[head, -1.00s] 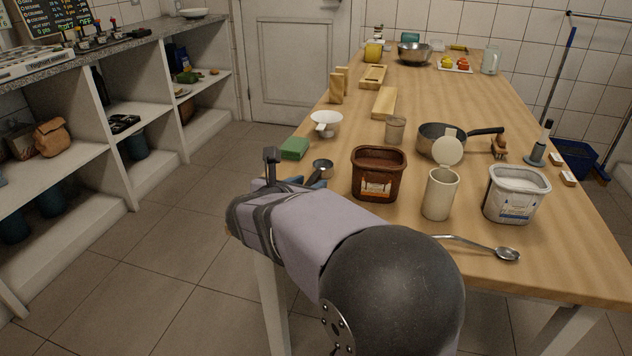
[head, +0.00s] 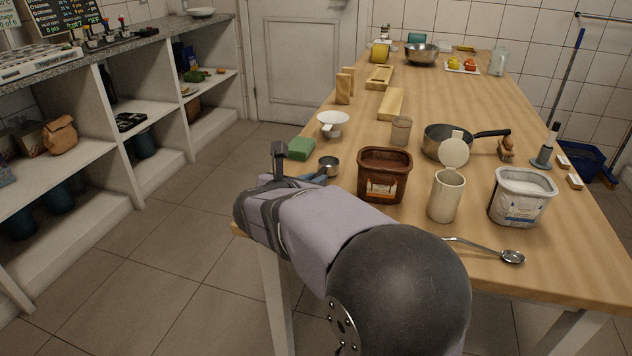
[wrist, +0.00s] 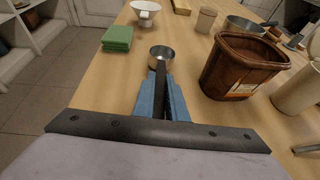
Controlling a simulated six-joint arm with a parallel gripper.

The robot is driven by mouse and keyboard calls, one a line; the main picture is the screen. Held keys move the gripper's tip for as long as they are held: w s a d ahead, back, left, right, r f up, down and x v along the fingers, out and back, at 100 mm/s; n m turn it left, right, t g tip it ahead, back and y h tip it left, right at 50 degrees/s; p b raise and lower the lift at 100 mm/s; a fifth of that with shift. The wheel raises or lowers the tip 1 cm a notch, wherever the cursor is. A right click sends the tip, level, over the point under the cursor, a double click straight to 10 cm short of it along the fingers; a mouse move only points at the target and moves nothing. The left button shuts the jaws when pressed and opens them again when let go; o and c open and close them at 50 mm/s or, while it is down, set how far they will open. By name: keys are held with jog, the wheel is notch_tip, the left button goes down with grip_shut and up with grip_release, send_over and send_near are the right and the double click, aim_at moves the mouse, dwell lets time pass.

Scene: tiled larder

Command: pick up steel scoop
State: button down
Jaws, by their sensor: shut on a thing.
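The steel scoop (head: 328,166) has a small round metal bowl and a dark handle. In the wrist view the scoop's bowl (wrist: 160,57) lies just beyond my fingertips, with its handle running back between them. My gripper (wrist: 161,97) has blue fingers and is shut on the handle. In the head view my gripper (head: 318,177) is at the table's left edge, largely hidden behind my arm. I cannot tell whether the scoop touches the tabletop.
A brown tub (head: 384,185) stands close to the right of the scoop. A green sponge (head: 301,149) and a white funnel-like cup (head: 333,122) are beyond it. A cream canister (head: 445,197), white tub (head: 521,205) and spoon (head: 512,257) are further right.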

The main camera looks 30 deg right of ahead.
notch_tip(320, 180, up, 9)
jog(key=p, duration=0.3)
jog(key=shift+p, duration=0.3)
dwell(0.4)
